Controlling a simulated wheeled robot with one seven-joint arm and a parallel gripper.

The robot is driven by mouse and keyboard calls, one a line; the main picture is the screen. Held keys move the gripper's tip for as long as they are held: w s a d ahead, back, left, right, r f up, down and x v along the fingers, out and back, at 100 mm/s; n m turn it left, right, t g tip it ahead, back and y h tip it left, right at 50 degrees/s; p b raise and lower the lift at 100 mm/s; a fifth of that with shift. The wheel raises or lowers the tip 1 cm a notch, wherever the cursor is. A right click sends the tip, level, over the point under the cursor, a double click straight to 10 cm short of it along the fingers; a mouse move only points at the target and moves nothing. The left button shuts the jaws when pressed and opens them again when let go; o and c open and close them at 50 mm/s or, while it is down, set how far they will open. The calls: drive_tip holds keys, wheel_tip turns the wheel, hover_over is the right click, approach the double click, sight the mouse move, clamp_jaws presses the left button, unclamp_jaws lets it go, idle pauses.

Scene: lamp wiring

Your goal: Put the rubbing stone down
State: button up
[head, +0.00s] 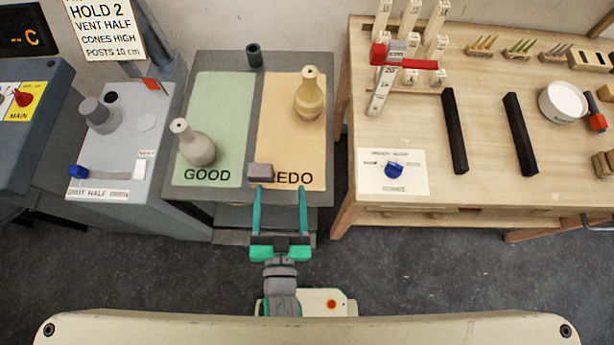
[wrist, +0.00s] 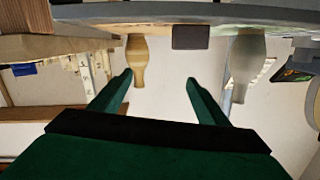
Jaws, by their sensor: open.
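The rubbing stone (head: 261,171) is a small grey-brown block. It sits at the front of the grey table, at the left edge of the orange REDO mat (head: 285,150), covering part of the lettering. In the wrist view, which is upside down, the stone (wrist: 191,36) shows as a dark block at the table edge, apart from the fingers. My gripper (head: 280,189) is open and empty in front of the table. Its left fingertip in the head view lies just below the stone. Both green fingers (wrist: 158,80) show in the wrist view with nothing between them.
A grey vase (head: 195,145) stands on the green GOOD mat (head: 218,110), and a tan vase (head: 309,95) on the REDO mat. A dark cylinder (head: 254,55) is at the back. A wooden bench (head: 480,180) stands right, a grey machine (head: 140,150) left.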

drive_tip(key=s+d+f, duration=0.1)
drive_tip(key=s+d, duration=0.2)
drive_tip(key=s, duration=0.2)
drive_tip(key=s+d+f+n+g, duration=0.1)
drive_tip(key=s+d, duration=0.2)
drive_tip(key=s, duration=0.3)
drive_tip(key=shift+s+d+h, duration=0.2)
drive_tip(key=shift+h, duration=0.1)
drive_tip(key=shift+c, duration=0.5)
